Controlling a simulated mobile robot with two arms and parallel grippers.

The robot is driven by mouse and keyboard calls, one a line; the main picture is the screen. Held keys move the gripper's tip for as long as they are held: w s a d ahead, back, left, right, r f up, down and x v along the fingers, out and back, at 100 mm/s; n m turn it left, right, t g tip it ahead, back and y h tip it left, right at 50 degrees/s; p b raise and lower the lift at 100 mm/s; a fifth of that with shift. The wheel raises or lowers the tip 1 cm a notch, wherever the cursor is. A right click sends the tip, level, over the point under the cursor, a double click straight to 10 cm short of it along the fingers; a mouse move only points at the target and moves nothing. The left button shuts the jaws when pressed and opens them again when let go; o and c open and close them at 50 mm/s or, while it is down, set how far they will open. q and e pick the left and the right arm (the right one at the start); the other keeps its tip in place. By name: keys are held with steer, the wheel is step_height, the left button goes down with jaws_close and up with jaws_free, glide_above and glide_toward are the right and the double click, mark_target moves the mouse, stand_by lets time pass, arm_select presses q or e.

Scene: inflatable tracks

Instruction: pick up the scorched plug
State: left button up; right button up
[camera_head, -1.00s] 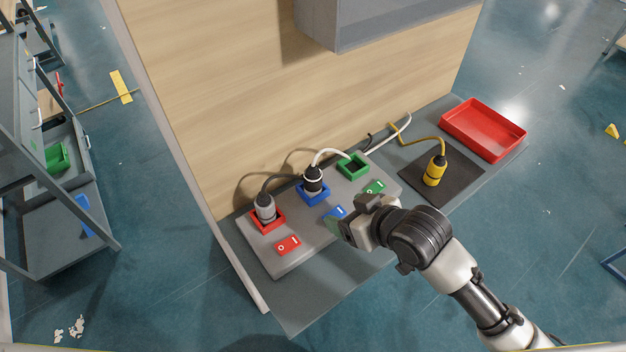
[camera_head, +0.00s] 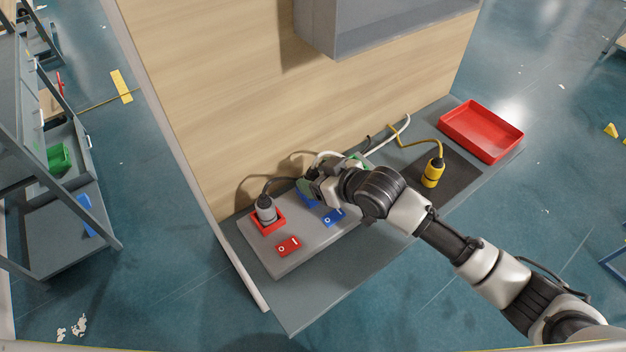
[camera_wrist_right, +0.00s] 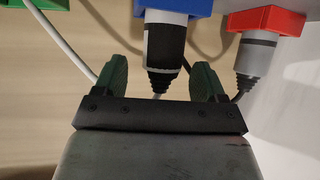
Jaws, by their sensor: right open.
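The scorched plug (camera_wrist_right: 165,52) has a blackened body with a pale collar and a black ribbed end. It sits in the blue socket (camera_wrist_right: 172,8), also partly seen in the head view (camera_head: 307,196). My right gripper (camera_wrist_right: 160,82) is open, with one green fingertip on each side of the plug's ribbed end; whether they touch it I cannot tell. In the head view my right gripper (camera_head: 311,187) covers most of this plug. My left gripper is not in view.
A grey plug (camera_head: 266,210) stands in the red socket (camera_head: 279,222), close beside. Red (camera_head: 288,246) and blue (camera_head: 334,217) switches lie in front. A yellow plug (camera_head: 433,172) stands on a dark mat (camera_head: 460,174). A red tray (camera_head: 482,130) is at the right. A wooden panel (camera_head: 240,100) rises behind.

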mark_target(308, 175)
steer(key=shift+p+x, duration=0.3)
steer(key=shift+x, duration=1.6)
steer(key=shift+s, duration=0.1)
steer(key=shift+c, duration=0.4)
steer(key=c, duration=1)
